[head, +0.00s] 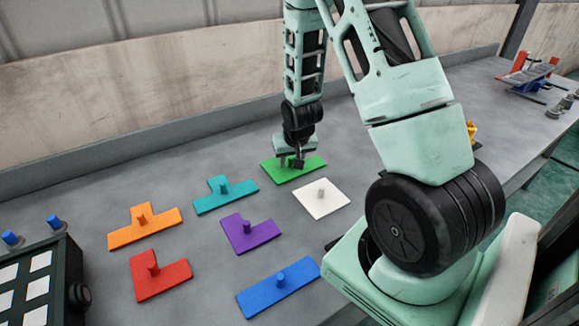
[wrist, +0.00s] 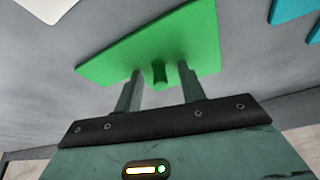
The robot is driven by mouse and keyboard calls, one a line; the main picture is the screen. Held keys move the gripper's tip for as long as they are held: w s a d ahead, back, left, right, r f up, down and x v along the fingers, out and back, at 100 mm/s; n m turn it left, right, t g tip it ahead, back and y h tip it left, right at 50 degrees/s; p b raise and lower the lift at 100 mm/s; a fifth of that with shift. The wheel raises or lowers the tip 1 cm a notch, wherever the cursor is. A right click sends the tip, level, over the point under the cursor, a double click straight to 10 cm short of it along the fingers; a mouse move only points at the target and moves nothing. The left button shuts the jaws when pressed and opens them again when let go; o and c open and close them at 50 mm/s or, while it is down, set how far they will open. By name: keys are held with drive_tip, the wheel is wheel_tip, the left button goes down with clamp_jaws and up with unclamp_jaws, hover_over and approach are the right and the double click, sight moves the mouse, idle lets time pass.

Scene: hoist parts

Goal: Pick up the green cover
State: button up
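The green cover (head: 306,171) is a flat green plate lying on the grey table at the back, beyond the white cover. In the wrist view the green plate (wrist: 165,42) fills the upper middle, with a short green peg (wrist: 159,73) standing from it. My gripper (head: 296,162) is over the green cover and points down at it. In the wrist view my gripper's two fingers (wrist: 160,75) are apart, one on each side of the peg, with gaps between them and the peg. The head view hides the peg behind the gripper.
Covers in white (head: 322,199), teal (head: 225,196), purple (head: 250,234), orange (head: 145,228), red (head: 160,277) and blue (head: 279,289) lie nearby, each with an upright peg. A dark case (head: 68,262) stands at the left front. A wall runs behind the table.

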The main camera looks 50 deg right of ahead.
clamp_jaws()
drive_tip(key=shift+r, duration=0.1)
